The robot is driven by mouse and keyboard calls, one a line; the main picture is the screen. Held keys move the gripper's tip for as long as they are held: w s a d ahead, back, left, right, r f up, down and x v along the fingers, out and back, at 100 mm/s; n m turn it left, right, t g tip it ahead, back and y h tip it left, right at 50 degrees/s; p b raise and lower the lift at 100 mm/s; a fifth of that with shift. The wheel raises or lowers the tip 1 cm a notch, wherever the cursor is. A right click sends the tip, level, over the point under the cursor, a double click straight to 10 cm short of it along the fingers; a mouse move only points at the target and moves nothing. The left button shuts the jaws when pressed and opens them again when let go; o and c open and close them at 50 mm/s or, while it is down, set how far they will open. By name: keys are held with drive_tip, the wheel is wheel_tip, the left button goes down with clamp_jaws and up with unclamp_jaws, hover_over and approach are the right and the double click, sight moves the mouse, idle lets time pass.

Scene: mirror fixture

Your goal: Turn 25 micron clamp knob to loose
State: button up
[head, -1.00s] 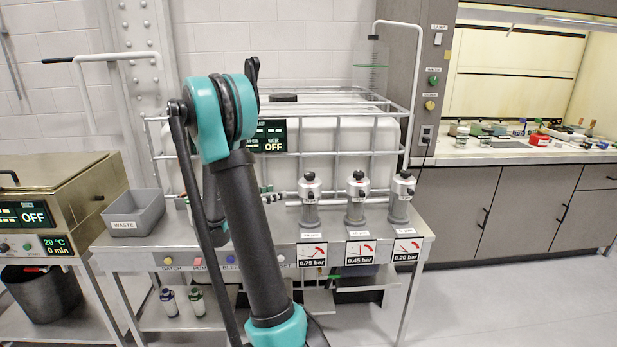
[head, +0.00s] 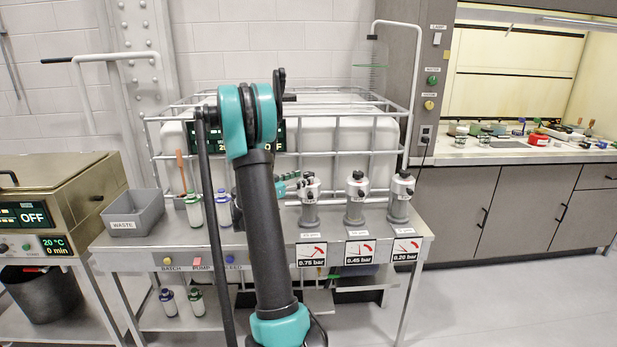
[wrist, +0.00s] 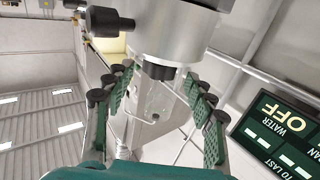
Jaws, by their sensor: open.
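Three grey filter housings with silver heads and dark knobs stand in a row on the bench: left (head: 309,203), middle (head: 356,200) and right (head: 401,198). Their small micron labels are too small to read surely. My gripper (head: 297,183) is beside the left housing's head, partly hidden by my arm. In the wrist view, my gripper (wrist: 157,84) is open, with green-padded fingers on both sides of a short black knob (wrist: 158,71) on a silver head (wrist: 170,28). A gap shows between pads and knob. Another black knob (wrist: 110,21) sticks out sideways.
Gauge cards (head: 312,255) hang on the bench front. A white tank in a pipe cage (head: 340,137) stands behind the housings. A grey waste bin (head: 134,213) and bottles (head: 194,211) are at left. Open floor (head: 510,290) lies at right.

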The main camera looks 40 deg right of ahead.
sight(305, 177)
drive_tip(key=shift+w+d, duration=0.2)
drive_tip(key=shift+d, duration=1.75)
drive_tip(key=shift+c, duration=0.3)
drive_tip(key=c, duration=1.1)
